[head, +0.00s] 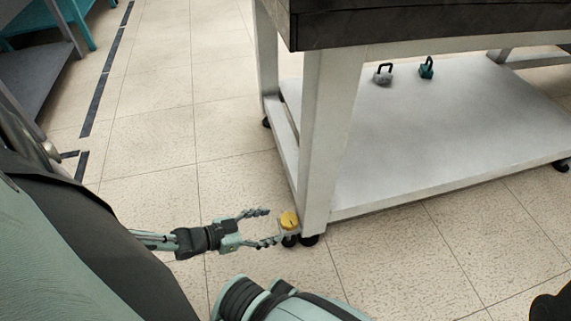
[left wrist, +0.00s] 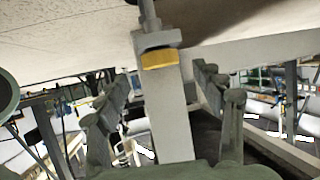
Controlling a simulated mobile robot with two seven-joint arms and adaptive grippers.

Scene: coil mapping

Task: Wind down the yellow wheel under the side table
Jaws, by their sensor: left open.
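The yellow wheel (head: 289,221) is a small round knob at the foot of the near corner leg of the side table (head: 318,140), just above a black caster. In the left wrist view the yellow wheel (left wrist: 160,58) is a band beneath a grey block on a metal stem, in the upper middle. My left gripper (head: 270,226) is open, low over the floor, its fingers pointing right at the wheel. In the left wrist view the fingers stand on either side below the wheel, with a gap on both sides. My right gripper is not in view.
The table's white lower shelf (head: 430,130) carries a grey padlock-like weight (head: 383,74) and a green one (head: 426,68). Its dark top (head: 420,20) overhangs the corner. Tiled floor (head: 150,125) is clear left of the table.

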